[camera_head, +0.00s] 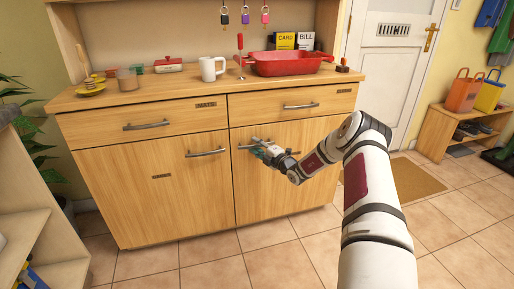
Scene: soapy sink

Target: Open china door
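A wooden cabinet (240,100) has two doors below two drawers. The left door (150,205) has a grey bar handle (206,152) and a small dark label (161,176), too small to read. The right door (262,195) has a grey bar handle (246,145) near its upper left corner; both doors look closed. Any label on the right door is hidden or not visible, so I cannot tell which one is the china door. My gripper (258,150) is at the right door's handle, its fingers close to or around the bar. Whether they are shut on it cannot be told.
The two drawers, left (150,124) and right (290,103), are shut. A white mug (209,69), a red baking dish (285,65) and other small items stand on top. Tiled floor before the cabinet is clear.

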